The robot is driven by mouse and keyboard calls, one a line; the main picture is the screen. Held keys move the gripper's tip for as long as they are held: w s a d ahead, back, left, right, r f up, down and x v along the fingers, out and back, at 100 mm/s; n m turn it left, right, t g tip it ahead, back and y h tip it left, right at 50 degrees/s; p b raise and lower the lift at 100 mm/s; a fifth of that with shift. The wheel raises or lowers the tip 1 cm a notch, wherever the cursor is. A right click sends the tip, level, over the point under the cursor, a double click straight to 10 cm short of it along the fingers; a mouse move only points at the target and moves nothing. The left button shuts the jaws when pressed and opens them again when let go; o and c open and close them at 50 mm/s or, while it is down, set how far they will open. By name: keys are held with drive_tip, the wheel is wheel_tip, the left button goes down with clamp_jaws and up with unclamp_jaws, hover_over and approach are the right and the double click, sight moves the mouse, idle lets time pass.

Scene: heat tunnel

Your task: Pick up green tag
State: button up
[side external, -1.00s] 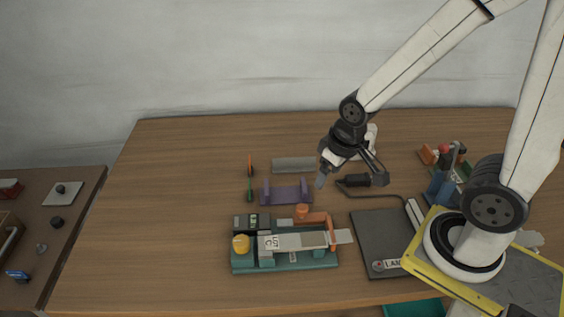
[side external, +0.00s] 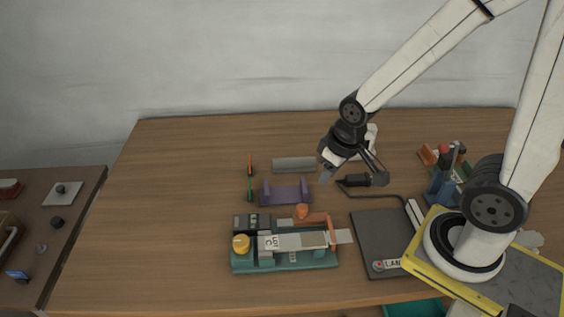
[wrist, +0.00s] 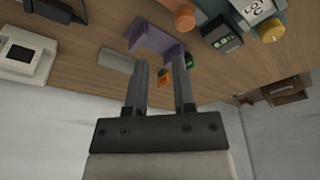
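A small, thin green tag (side external: 250,190) sits on the table just left of the purple holder. In the wrist view the green tag (wrist: 189,61) shows as a small patch beside the right finger, partly hidden. A similar orange tag (side external: 250,168) stands behind it, and in the wrist view the orange tag (wrist: 165,78) appears between the fingers. My gripper (wrist: 160,62) is open with nothing between its fingertips. In the side view it hangs above the table, to the right of both tags and apart from them.
The purple holder (side external: 287,193) and a grey block (side external: 294,164) lie between my gripper and the tags. A teal-based machine (side external: 285,262) stands in front. A black tool with a cable (side external: 362,181) lies to the right. The table left of the tags is clear.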

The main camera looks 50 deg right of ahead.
drive_tip(key=shift+w+a+f+n+g, duration=0.45)
drive_tip(key=shift+w+a+f+n, duration=0.65)
drive_tip(key=shift+w+n, duration=2.85)
drive_tip(key=shift+w+a+f+n+g, duration=0.5)
drive_tip(key=shift+w+f+n, duration=0.95)
drive_tip(key=shift+w+n, duration=2.5)
drive_tip(key=shift+w+a+f+n+g, duration=0.35)
drive_tip(key=shift+w+a+f+n, duration=1.35)
drive_tip(key=shift+n, duration=3.9)
drive_tip(key=shift+w+d+r, duration=0.35)
drive_tip(key=shift+w+d, duration=0.2)
drive_tip(key=shift+d, duration=0.2)
drive_tip(key=shift+f, duration=1.25)
